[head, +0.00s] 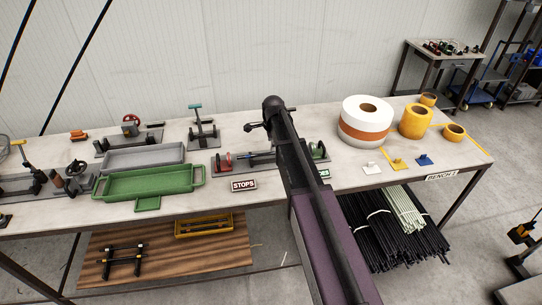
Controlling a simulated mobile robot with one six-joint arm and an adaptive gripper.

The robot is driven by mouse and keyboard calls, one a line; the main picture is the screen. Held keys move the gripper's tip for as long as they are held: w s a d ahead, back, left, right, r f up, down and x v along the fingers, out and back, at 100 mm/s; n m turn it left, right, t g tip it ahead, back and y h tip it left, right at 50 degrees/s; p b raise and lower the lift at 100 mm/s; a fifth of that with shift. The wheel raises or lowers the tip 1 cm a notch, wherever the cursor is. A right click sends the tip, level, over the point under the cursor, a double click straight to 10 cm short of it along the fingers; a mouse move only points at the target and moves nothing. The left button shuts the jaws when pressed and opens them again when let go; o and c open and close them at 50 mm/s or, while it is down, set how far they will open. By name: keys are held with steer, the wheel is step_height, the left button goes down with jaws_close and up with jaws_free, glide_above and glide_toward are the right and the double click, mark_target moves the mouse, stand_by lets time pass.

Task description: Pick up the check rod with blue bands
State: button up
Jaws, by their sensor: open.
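I cannot make out a check rod with blue bands for certain. A low fixture (240,166) with a red ring and a thin grey rod-like part (256,159) lies on the bench behind the STOPS sign (243,185). My arm crosses in front of its right part, where a green ring shows. Any bands on that part are too small to tell. My arm reaches up over the bench from the bottom of the head view. I cannot make out my gripper's fingers in this view.
The bench (347,181) also carries a green tray (150,190), a grey tray (141,160), clamp devices at left, and a white-and-orange roll (367,121) with yellow rolls (415,121) at right. Bundled black rods (385,240) lie below.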

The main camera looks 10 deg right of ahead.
mark_target(271, 153)
steer(key=shift+f, duration=0.1)
steer(key=shift+w+f+b, duration=0.2)
steer(key=shift+f+b, duration=1.05)
steer(key=shift+b, duration=0.05)
steer(key=shift+w+f+b, duration=0.2)
steer(key=shift+f+b, duration=1.05)
steer(key=shift+b, duration=0.05)
jaws_close()
